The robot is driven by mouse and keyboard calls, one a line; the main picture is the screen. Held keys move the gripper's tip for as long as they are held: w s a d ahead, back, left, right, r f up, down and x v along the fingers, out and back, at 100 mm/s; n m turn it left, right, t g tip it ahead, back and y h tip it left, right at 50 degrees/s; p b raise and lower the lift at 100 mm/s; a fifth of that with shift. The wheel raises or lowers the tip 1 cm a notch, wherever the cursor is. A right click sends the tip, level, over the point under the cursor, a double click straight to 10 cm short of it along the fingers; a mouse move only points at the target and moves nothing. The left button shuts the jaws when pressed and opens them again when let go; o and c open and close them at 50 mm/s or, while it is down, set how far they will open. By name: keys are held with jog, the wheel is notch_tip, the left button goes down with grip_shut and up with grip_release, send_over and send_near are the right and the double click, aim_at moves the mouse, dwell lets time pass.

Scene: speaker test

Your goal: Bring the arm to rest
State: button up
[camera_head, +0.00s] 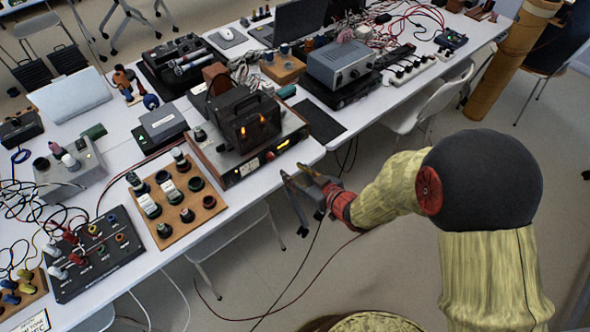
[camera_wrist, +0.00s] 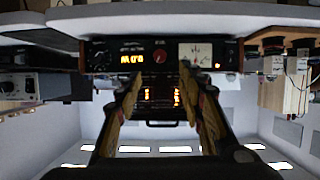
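My arm (camera_head: 390,190) reaches from the lower right toward the table's front edge. My gripper (camera_head: 293,171) is beside that edge, in front of an amplifier-like unit (camera_head: 250,155) with a lit display. In the wrist view, which looks upside down, my gripper (camera_wrist: 160,76) has its two fingers spread apart with nothing between them. The lit front panel (camera_wrist: 160,55) shows beyond the fingertips, and a dark box with glowing orange tubes (camera_wrist: 160,97) shows between the fingers. The gripper appears apart from the unit.
The white table (camera_head: 232,210) is crowded with electronics, cables and a wooden switch board (camera_head: 170,200). A grey instrument (camera_head: 340,63) stands farther back. A white chair (camera_head: 430,105) and a brown column (camera_head: 510,60) are at the right. Cables hang near my gripper; open floor (camera_head: 330,270) lies below.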

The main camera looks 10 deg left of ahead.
jog(key=s+d+f+m+g+h, duration=0.1)
jog(key=s+d+f+g+h, duration=0.1)
jog(key=d+f+h, duration=0.4)
jog(key=s+d+m+g+h, duration=0.2)
jog(key=s+d+h, duration=0.15)
jog(key=d, duration=0.65)
jog(key=s+d+r+m, duration=0.2)
jog(key=s+d+r, duration=0.2)
jog(key=r, duration=0.6)
jog(key=s+d+r+m, duration=0.2)
jog(key=s+d+r, duration=0.2)
jog(key=s+r, duration=0.3)
jog(key=s+d+r+m, duration=0.3)
jog(key=s+r, duration=0.3)
jog(key=r, duration=0.7)
jog(key=shift+s+d+r+t+h, duration=0.2)
jog(key=shift+d+r+t+h, duration=0.15)
jog(key=shift+d, duration=0.4)
